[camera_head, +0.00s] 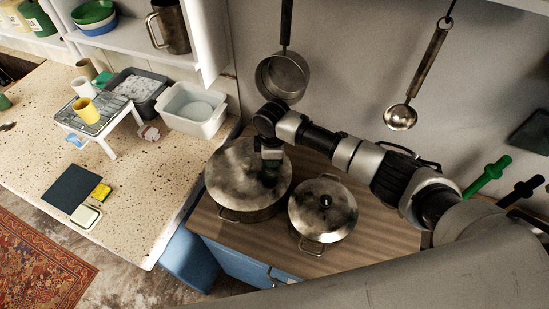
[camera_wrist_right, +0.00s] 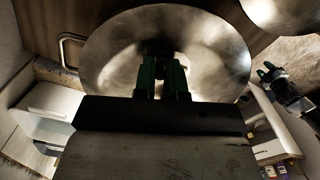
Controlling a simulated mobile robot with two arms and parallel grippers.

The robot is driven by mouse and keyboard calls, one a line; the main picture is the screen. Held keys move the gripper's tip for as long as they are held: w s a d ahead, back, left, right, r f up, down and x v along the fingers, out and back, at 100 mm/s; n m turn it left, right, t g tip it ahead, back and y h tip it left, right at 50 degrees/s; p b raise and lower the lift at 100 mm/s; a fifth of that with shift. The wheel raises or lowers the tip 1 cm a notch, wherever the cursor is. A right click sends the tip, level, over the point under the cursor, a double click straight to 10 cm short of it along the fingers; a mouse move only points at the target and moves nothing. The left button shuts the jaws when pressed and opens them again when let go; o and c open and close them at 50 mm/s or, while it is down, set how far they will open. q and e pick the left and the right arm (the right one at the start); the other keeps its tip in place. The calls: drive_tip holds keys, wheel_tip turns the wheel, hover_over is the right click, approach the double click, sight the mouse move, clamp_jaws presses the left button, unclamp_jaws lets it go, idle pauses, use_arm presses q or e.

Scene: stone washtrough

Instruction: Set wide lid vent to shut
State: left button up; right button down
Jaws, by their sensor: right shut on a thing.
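The wide pot's lid (camera_head: 232,168) is a round, stained metal disc on the left pot, on the wooden counter. My right gripper (camera_head: 271,164) reaches down onto the lid from above. In the right wrist view its green-sided fingers (camera_wrist_right: 163,66) are shut on a small dark part at the lid's middle, taken as the vent. The fingers and shadow hide most of that part, so its setting cannot be read. The lid's bare metal also shows in the wrist view (camera_wrist_right: 220,50).
A smaller lidded pot (camera_head: 323,210) with a dark knob stands close on the right. A saucepan (camera_head: 283,77) and a ladle (camera_head: 400,116) hang on the wall behind. A white basin (camera_head: 192,108) sits left on the speckled counter (camera_head: 140,205), which has bare room in front.

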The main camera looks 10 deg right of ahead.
drive_tip(key=shift+w+a+n, duration=0.15)
drive_tip(key=shift+a+n, duration=0.05)
drive_tip(key=shift+n, duration=0.8)
drive_tip(key=c, duration=1.2)
unclamp_jaws()
drive_tip(key=shift+r, duration=0.15)
wheel_tip(320, 180, up, 11)
drive_tip(key=shift+f+b, duration=0.15)
drive_tip(key=shift+b, duration=1.05)
